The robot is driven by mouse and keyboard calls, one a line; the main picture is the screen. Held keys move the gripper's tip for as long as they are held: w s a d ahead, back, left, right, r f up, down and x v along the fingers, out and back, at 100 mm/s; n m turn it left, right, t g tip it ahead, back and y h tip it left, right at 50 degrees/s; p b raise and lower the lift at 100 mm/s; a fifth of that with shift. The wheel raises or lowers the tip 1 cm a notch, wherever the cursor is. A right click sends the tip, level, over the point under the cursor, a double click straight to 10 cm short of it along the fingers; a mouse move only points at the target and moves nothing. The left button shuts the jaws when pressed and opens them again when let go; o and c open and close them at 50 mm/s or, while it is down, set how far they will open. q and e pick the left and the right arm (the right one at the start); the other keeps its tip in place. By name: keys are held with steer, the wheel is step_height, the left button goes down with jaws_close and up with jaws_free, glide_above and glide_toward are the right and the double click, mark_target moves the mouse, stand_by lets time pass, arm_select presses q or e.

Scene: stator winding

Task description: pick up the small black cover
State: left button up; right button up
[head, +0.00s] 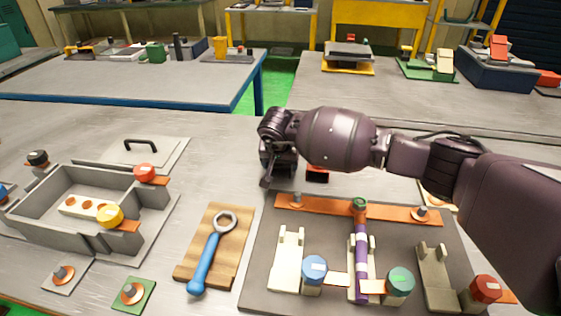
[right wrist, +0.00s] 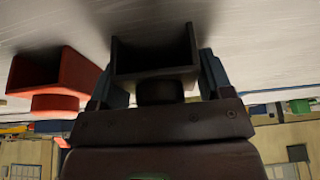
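The small black cover (right wrist: 155,75) is large in the middle of the right wrist view. It is a dark open-sided box with a short round knob. My right gripper (right wrist: 160,85) has one finger on each side of it. The fingers look very close to its sides, but I cannot tell whether they touch it. In the head view my right gripper (head: 268,168) is low over the bare table, pointing down, and hides the black cover. My left gripper is not in view.
A red cover (right wrist: 55,80) stands just left of the black one in the right wrist view; it also shows in the head view (head: 317,169). A wooden board (head: 187,268) with a blue wrench (head: 207,262) and a dark fixture plate (head: 262,270) lie nearer. A grey box (head: 60,235) is left.

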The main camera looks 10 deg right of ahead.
steer(key=c, duration=0.5)
step_height(320, 180, up, 20)
steer(key=shift+p, duration=0.8)
